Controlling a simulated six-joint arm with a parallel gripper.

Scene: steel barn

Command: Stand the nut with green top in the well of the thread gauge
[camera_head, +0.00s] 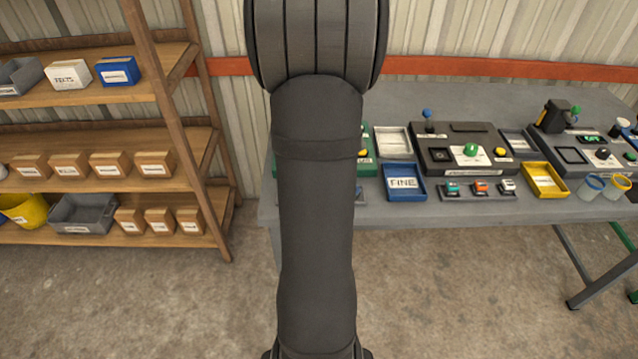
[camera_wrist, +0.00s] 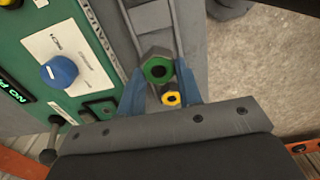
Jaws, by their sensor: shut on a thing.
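In the wrist view, the nut with green top (camera_wrist: 158,69) is a hex nut with a dark centre hole. My gripper (camera_wrist: 160,88) has blue fingers on either side of this nut and is shut on it, above a grey rack (camera_wrist: 137,18). A nut with yellow top (camera_wrist: 171,98) shows just behind it, between the fingers. To the left is a green device (camera_wrist: 78,12) with a blue knob (camera_wrist: 59,71) and a dark recess (camera_wrist: 98,110). Its edge label is only partly readable, apparently ending in "GAUGE". In the head view, my arm hides the gripper and nut.
In the head view, a blue FINE tray (camera_head: 403,192), a white tray (camera_head: 393,141) and a yellow tray (camera_head: 545,181) stand on the grey bench (camera_head: 480,212). A dark device (camera_head: 463,150) stands between them. A small lever (camera_wrist: 51,130) rises near the green device's edge.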

